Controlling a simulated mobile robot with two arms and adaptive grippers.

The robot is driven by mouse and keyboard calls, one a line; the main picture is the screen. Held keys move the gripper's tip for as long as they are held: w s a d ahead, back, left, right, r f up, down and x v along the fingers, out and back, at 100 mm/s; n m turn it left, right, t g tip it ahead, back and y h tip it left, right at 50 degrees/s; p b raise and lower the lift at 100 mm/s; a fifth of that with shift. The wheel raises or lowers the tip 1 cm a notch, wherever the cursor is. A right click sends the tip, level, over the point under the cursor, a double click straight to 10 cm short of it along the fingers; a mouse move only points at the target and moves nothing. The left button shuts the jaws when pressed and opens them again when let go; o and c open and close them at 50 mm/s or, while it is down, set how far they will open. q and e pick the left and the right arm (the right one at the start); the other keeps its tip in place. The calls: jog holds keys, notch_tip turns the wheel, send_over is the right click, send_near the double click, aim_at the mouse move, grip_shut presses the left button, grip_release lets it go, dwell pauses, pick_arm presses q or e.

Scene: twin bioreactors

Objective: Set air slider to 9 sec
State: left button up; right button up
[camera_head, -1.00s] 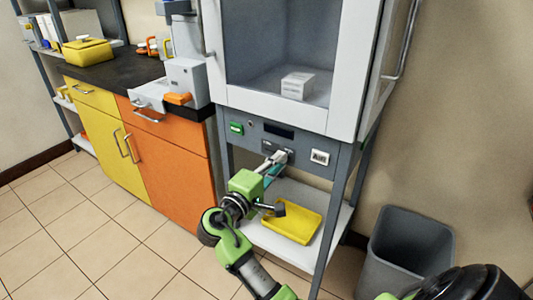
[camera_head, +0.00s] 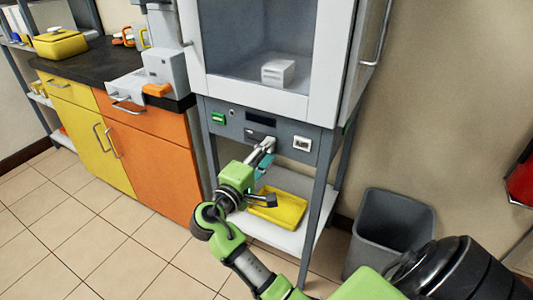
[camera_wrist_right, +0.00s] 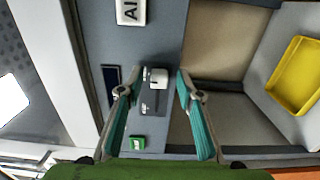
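The air slider (camera_wrist_right: 151,100) is a dark grey plate with a pale knob (camera_wrist_right: 157,77) on the cabinet's grey front panel. In the wrist view the knob sits at the end of the plate towards the white labelled piece. My right gripper (camera_wrist_right: 157,86) is open, with a teal-padded finger on each side of the knob and a gap on both sides. In the head view the right gripper (camera_head: 264,150) reaches the panel just below the slider and partly covers it. The slider's scale cannot be read. My left gripper is not in view.
The panel (camera_head: 225,130) also carries a green switch (camera_head: 218,118), a dark display (camera_head: 261,120) and a white labelled piece (camera_head: 302,143), which reads "AI" where visible. A yellow tray (camera_head: 280,210) lies on the shelf below. A grey bin (camera_head: 390,230) stands at the right.

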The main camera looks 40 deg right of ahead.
jog(key=v, duration=0.7)
jog(key=shift+a, duration=0.2)
jog(key=shift+s+f, duration=0.1)
